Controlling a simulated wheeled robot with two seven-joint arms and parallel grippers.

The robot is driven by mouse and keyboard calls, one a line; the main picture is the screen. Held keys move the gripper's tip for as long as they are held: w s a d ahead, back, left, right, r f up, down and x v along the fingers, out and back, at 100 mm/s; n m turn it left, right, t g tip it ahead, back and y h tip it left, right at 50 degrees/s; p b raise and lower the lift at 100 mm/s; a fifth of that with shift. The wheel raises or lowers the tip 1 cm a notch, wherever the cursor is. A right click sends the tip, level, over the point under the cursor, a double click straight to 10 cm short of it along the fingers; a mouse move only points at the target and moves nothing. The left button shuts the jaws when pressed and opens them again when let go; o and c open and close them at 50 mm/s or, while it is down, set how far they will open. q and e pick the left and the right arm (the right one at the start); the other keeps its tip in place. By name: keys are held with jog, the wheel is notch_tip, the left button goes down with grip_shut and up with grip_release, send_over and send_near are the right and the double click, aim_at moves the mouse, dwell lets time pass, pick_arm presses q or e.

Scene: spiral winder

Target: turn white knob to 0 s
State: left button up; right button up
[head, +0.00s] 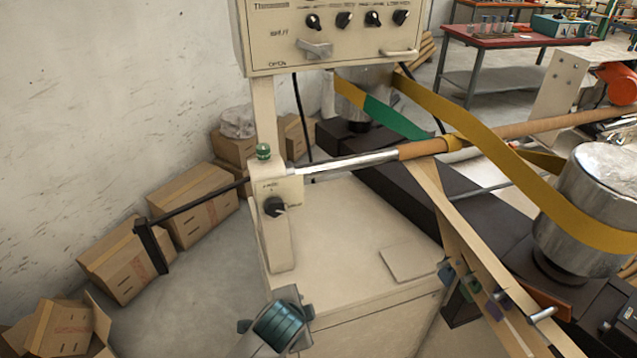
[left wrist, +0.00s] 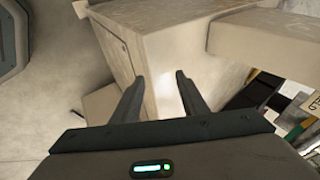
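The beige control panel (head: 325,62) at the top of the head view carries a row of several small dark knobs (head: 344,19) with pale marks. Another dark knob (head: 274,207) sits on the beige post below it. I cannot make out a plainly white knob, and the dial labels are too small to read. My left gripper (left wrist: 160,79) is open in the left wrist view, with nothing between its fingers. It faces a beige box-like body (left wrist: 200,55); no knob shows there. My right gripper is in neither view.
A green button (head: 263,151) tops the post. A metal shaft (head: 350,161) leads to a brown tube with yellow band (head: 490,150) around it. Cardboard boxes (head: 195,200) stand along the left wall.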

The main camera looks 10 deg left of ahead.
pick_arm(q)
jog(key=w+d+r+m+t+y, duration=0.15)
jog(key=w+r+m, duration=0.25)
jog(key=w+r, duration=0.45)
jog(key=w+d+r+m+t+y, duration=0.1)
jog(key=w+r+m+t, duration=0.4)
jog(key=r, duration=0.7)
jog(key=w+d+r+m+t+y, duration=0.1)
jog(key=w+d+r+m, duration=0.15)
jog(key=w+r, duration=0.75)
jog(key=a+r+m+t+y, duration=0.1)
jog(key=r+m+t+y, duration=0.1)
jog(key=r, duration=1.5)
jog(key=a+r+m+t+y, duration=0.2)
jog(key=r+m+y, duration=0.3)
jog(key=r, duration=1.2)
jog(key=shift+w+m+t+p, duration=0.3)
jog(key=shift+w+m+t, duration=0.05)
jog(key=shift+m+t, duration=0.1)
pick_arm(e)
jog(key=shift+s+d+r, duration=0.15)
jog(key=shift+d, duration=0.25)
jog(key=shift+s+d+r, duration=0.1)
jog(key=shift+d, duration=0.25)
pick_arm(q)
jog(key=shift+r, duration=0.1)
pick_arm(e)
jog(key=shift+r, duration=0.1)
